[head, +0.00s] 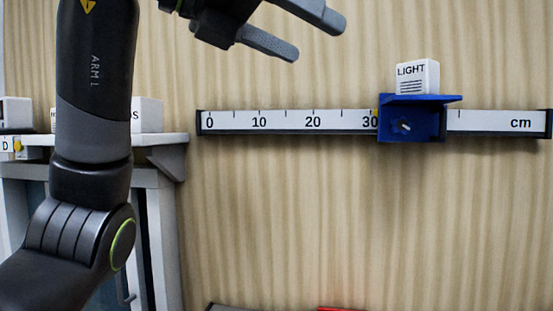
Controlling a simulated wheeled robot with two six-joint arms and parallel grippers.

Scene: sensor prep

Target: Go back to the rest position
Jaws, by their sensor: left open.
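My left gripper (300,30) is at the top middle of the head view. Its two fingers are spread apart with nothing between them. It is above the ruler rail, up and left of the blue carriage, and touches nothing that I can see. My left arm (95,90) rises along the left side of the view. My right gripper does not show.
A wall rail with a cm scale (285,120) carries a blue carriage (420,98) just past 30. A white block marked LIGHT (417,76) stands on the carriage. A shelf (160,140) with white blocks is at left, partly behind my arm.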

